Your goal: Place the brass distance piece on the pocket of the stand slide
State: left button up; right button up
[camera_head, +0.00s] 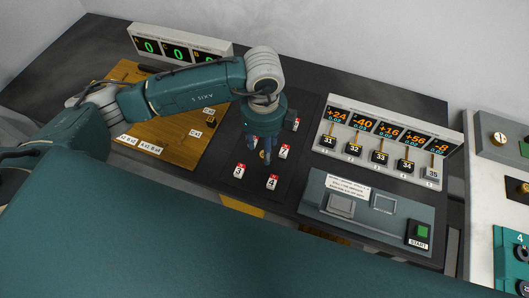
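My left gripper (262,155) points down over a dark mat (226,187) on the table, among small white numbered tags. A small brass-coloured spot (261,154) shows at its fingertips; it is too small to tell whether this is the brass distance piece or whether it is held. The fingers look slightly apart. A grey-teal stand (365,222) with a light square plate (341,206), a framed square (383,206) and a green START button (421,231) is to the right. I cannot tell which part is the slide pocket. My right gripper is out of view.
Numbered tags 3 (239,171), 4 (272,182) and 7 (285,151) stand around the gripper. A display rack (380,150) with several numbered pieces is behind the stand. A wooden board (180,152) lies left, a green-digit display (178,46) behind it. A white panel is far right.

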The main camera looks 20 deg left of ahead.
pick_arm(q)
jog(key=shift+w+f+p, duration=0.1)
jog(key=shift+f+p, duration=0.2)
jog(key=shift+f, duration=1.45)
grip_shut()
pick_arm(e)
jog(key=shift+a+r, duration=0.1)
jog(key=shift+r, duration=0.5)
pick_arm(q)
jog(key=shift+r, duration=0.15)
notch_tip(320, 180, up, 20)
jog(key=b, duration=0.2)
jog(key=shift+b, duration=0.4)
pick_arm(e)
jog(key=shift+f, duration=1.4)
